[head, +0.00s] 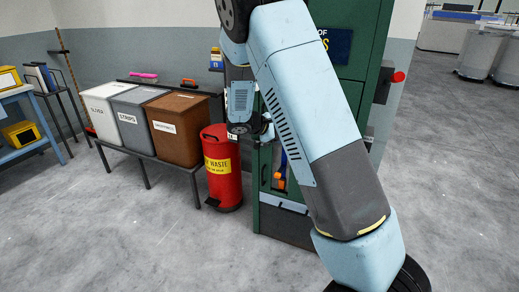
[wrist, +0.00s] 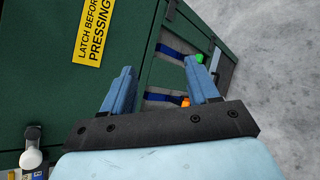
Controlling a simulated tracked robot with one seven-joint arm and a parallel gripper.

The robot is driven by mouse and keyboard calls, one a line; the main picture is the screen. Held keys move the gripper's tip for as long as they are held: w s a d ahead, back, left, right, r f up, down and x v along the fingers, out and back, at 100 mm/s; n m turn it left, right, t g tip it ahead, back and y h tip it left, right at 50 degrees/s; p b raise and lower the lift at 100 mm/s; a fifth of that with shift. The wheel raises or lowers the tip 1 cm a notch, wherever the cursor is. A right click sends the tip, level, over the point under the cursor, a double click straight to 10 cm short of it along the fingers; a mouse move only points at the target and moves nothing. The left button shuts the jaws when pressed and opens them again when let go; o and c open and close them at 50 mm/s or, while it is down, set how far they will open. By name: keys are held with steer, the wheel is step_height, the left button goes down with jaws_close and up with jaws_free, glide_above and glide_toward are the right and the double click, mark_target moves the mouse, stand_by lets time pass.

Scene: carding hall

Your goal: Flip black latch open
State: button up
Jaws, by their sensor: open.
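The green machine (head: 350,75) stands right of centre in the head view, largely covered by my arm. In the wrist view its green panel (wrist: 60,90) fills the left and middle. No black latch shows clearly; a small dark fitting (wrist: 170,10) sits on the panel's edge near the top of the wrist view, but I cannot tell whether it is the latch. My gripper (wrist: 160,66) is open and empty, its two blue fingers pointing at the panel. In the head view it is mostly hidden behind my arm.
Blue handles with a green end (wrist: 199,58) and an orange end (wrist: 185,101) lie in a recess by the fingers. A yellow label (wrist: 93,32) reads "latch before pressing". A red waste bin (head: 222,170) stands left of the machine. A red knob (head: 398,77) juts out right.

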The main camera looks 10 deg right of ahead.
steer(key=w+a+f+n+t+h, duration=0.2)
steer(key=w+a+f+n+t, duration=0.35)
steer(key=w+f, duration=0.3)
steer(key=n+t+y, duration=0.3)
steer(key=n+t, duration=0.3)
steer(key=n, duration=0.4)
glide_toward(256, 147)
steer(key=shift+g, duration=0.25)
steer(key=x, duration=0.9)
steer(key=shift+w+r, duration=0.1)
steer(key=shift+w, duration=0.05)
steer(key=shift+c, duration=0.3)
